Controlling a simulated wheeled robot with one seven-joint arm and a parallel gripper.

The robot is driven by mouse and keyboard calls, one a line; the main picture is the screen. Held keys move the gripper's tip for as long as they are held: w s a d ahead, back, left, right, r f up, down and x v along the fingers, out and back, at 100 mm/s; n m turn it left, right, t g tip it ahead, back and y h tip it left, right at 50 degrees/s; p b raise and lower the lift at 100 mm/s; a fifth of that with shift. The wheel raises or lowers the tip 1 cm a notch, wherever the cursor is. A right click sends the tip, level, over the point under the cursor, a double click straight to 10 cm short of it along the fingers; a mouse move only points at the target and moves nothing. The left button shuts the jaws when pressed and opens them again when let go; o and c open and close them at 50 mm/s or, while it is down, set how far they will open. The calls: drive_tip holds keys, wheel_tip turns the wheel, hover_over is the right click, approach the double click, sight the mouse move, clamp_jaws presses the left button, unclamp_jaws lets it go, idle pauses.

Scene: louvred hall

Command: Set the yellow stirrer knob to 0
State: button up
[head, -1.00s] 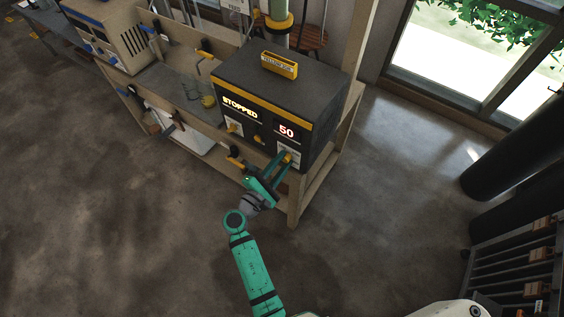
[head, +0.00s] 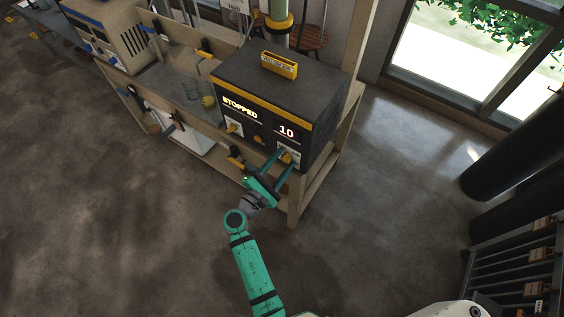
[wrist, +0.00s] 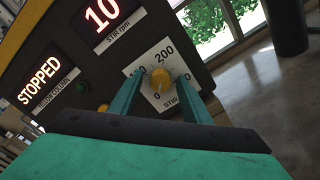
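The yellow stirrer knob (wrist: 160,79) sits on a white dial plate (wrist: 150,56) marked 0 and 200, with other marks partly hidden. Its pointer is close to the 0 mark. The red display (head: 286,132) above it reads 10, and the wrist view labels it STIR rpm. The knob is on the dark front of the yellow-banded box (head: 300,90), whose other display (head: 240,107) reads STOPPED. My gripper (wrist: 160,88) has its two teal fingers on either side of the knob, at the dial.
The box stands on a wooden bench (head: 313,185).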

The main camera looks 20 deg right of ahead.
drive_tip(key=v, duration=1.1)
